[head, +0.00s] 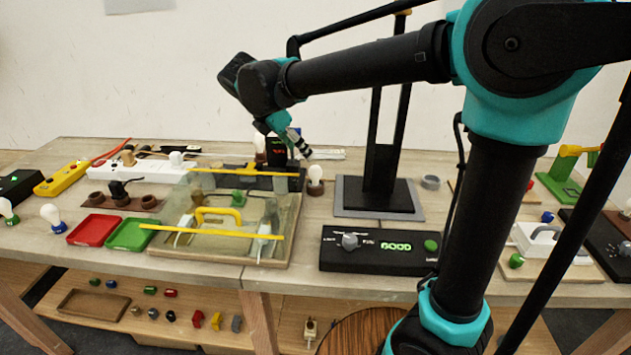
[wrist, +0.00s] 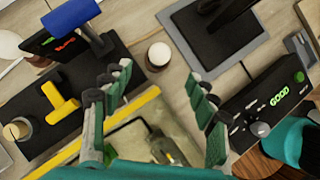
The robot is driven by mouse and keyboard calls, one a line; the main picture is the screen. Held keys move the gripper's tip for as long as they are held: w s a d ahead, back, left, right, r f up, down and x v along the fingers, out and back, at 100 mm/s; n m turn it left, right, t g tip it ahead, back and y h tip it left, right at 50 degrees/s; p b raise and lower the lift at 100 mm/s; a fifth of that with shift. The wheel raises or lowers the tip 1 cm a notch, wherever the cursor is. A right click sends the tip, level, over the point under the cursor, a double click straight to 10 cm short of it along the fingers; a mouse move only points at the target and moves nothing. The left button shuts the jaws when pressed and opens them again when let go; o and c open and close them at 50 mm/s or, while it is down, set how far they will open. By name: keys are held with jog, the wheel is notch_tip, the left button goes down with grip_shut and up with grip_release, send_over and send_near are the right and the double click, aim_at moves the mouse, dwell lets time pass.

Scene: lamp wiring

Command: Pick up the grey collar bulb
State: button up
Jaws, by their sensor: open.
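A white bulb (head: 315,174) stands upright on a dark brownish base, right of the clear-covered box. In the wrist view a round white bulb top (wrist: 159,54) shows from above, just beyond the gap between my fingertips. I cannot make out a grey collar on it. Another bulb (head: 176,158) sits on the white strip at the back left; its collar is too small to judge. My gripper (head: 300,143) is open and empty, held above the table behind the box. In the wrist view its two fingers (wrist: 157,82) stand wide apart, touching nothing.
A clear-covered box (head: 165,252) with yellow bars lies at the front. A black stand (head: 385,193) rises at right, behind a black tester (head: 378,262) reading GOOD. A black device with red text (head: 277,152) is near my gripper. Green-collar (head: 8,211) and blue-collar (head: 52,217) bulbs stand far left.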

aim_at(312, 168)
jog(key=x, duration=1.2)
jog(key=shift+s+f, duration=0.2)
jog(key=shift+f, duration=0.05)
jog(key=shift+a, duration=0.1)
grip_shut()
notch_tip(312, 168, up, 20)
dwell(0.5)
